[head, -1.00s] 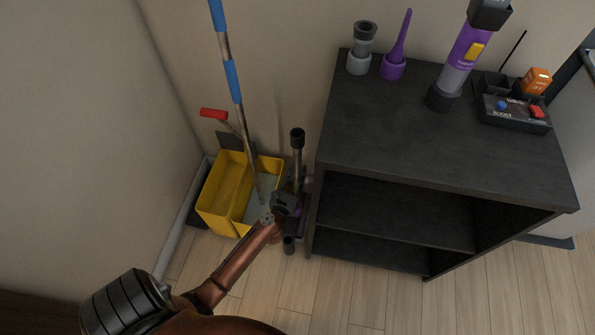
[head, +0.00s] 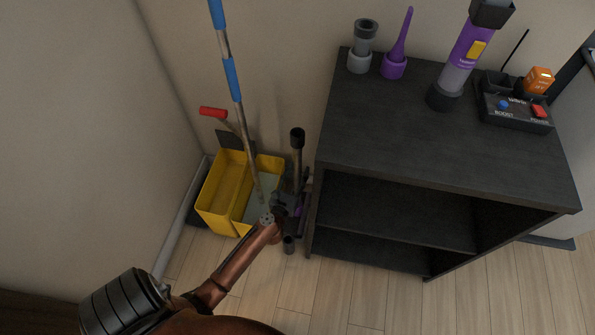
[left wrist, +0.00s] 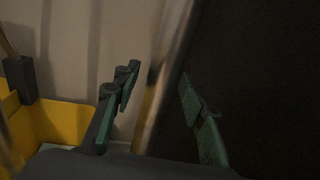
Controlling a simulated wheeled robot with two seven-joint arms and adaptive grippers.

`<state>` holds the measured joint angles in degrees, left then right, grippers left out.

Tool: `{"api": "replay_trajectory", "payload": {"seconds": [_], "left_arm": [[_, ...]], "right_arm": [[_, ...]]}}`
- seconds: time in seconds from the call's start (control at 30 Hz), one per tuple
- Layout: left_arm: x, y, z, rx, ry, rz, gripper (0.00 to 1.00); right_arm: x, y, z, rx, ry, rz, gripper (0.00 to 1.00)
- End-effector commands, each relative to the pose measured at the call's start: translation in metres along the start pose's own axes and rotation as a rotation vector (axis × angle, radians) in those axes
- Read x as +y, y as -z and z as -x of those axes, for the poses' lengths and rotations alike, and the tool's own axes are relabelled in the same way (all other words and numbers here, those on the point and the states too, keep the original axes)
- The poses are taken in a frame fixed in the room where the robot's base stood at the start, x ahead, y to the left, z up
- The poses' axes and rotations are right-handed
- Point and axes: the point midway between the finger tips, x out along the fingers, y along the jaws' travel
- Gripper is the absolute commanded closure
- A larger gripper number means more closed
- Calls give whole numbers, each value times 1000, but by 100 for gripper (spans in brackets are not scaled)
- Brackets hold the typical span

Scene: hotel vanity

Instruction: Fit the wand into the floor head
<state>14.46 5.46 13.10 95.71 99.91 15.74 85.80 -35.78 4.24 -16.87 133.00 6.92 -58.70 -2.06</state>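The wand (head: 297,165) is a metal tube with a black collar on top. It stands nearly upright beside the left side of the dark cabinet, with its lower part hidden by my left gripper (head: 285,203). In the left wrist view a blurred metal tube (left wrist: 168,55), seemingly the wand, shows between the two green fingers (left wrist: 159,75). The fingers are apart, with visible gaps to the tube. Dark and purple parts (head: 300,211) lie low behind the gripper, possibly the floor head; my gripper covers much of them. My right gripper is not in view.
A yellow mop bucket (head: 210,203) with a blue-banded pole (head: 233,80) stands just left of my gripper. The dark cabinet (head: 400,130) bounds the right. On it stand a purple vacuum (head: 463,60), a purple nozzle (head: 396,62), a grey fitting (head: 361,50) and a control tray (head: 515,113).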

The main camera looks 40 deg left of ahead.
Motion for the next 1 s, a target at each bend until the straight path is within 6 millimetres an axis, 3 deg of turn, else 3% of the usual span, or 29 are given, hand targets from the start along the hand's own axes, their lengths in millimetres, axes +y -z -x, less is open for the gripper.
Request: {"api": "replay_trajectory", "payload": {"seconds": [0.37, 0.47, 0.8, 1.0], "left_arm": [[0, 1, 6, 2, 0, 0, 59], [0, 2, 19, 2, -1, 0, 59], [0, 1, 88, 2, -1, 0, 59], [0, 1, 114, 2, 0, 0, 59]], "right_arm": [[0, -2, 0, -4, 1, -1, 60], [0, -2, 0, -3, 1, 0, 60], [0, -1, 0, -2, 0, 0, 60], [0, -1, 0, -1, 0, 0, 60]]}}
